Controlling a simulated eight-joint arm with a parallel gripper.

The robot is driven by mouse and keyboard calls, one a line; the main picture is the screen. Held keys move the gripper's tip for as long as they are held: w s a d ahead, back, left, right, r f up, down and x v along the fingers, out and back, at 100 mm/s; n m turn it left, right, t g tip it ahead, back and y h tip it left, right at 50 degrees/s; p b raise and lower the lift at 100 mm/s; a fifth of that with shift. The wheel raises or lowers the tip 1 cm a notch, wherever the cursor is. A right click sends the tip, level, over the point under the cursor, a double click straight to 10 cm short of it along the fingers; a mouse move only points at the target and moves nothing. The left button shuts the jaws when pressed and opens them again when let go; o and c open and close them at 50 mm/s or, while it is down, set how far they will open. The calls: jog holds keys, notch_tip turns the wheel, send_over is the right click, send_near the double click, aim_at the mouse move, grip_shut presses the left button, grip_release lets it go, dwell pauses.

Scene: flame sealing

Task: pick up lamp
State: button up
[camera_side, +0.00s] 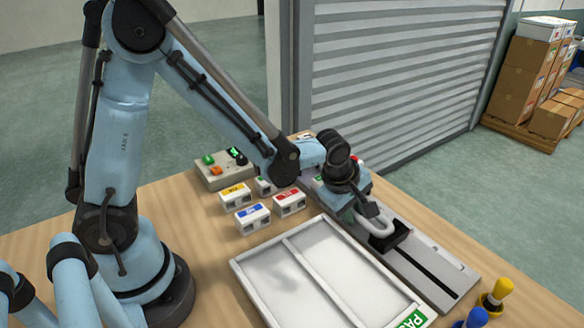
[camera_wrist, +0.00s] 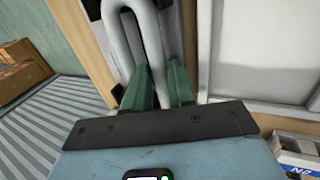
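The lamp looks to be a white bent glass tube (camera_side: 377,223). In the side view it stands at a black holder (camera_side: 391,238) on the grey rail. In the wrist view the tube (camera_wrist: 152,38) forms a loop, and one leg runs down between my green fingers. My gripper (camera_side: 364,207) is over the rail at the tube's near end. In the wrist view my gripper (camera_wrist: 162,82) has its fingers close on both sides of that leg. Whether both fingers touch it cannot be made out. The tube's lower end is partly hidden by the fingers.
A white divided tray (camera_side: 283,247) with a green label lies left of the rail (camera_side: 437,262). Several small labelled boxes (camera_side: 252,217) and a grey button box (camera_side: 222,170) stand behind it. Yellow (camera_side: 496,294) and blue (camera_side: 476,318) pegs are at the front right.

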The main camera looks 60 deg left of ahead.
jog(key=shift+c, duration=0.3)
grip_shut()
jog(key=shift+r, duration=0.1)
